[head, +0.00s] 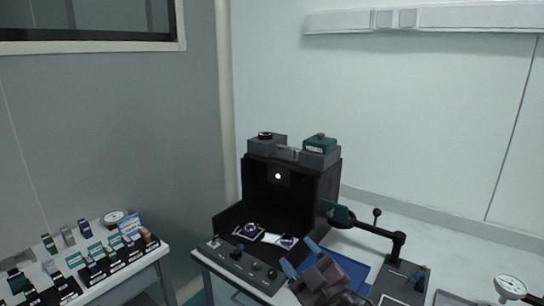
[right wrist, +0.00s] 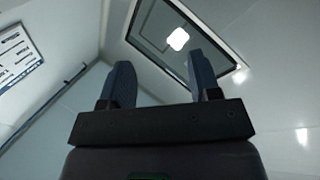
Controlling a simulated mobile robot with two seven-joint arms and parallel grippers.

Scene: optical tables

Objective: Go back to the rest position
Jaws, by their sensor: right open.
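My right gripper (head: 302,257) shows at the lower middle of the head view, in front of the black open-fronted housing. Its two blue fingers are apart, with nothing between them. In the right wrist view the same gripper (right wrist: 157,82) points up toward the ceiling, its fingers spread and empty. My left gripper is in neither view.
The black housing (head: 327,187) stands on the table with two small round-topped parts inside. A black jointed arm on a post (head: 398,245), a blue mat (head: 352,268) and a dial gauge (head: 510,287) are to the right. A side table (head: 148,257) with several small boxes stands left.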

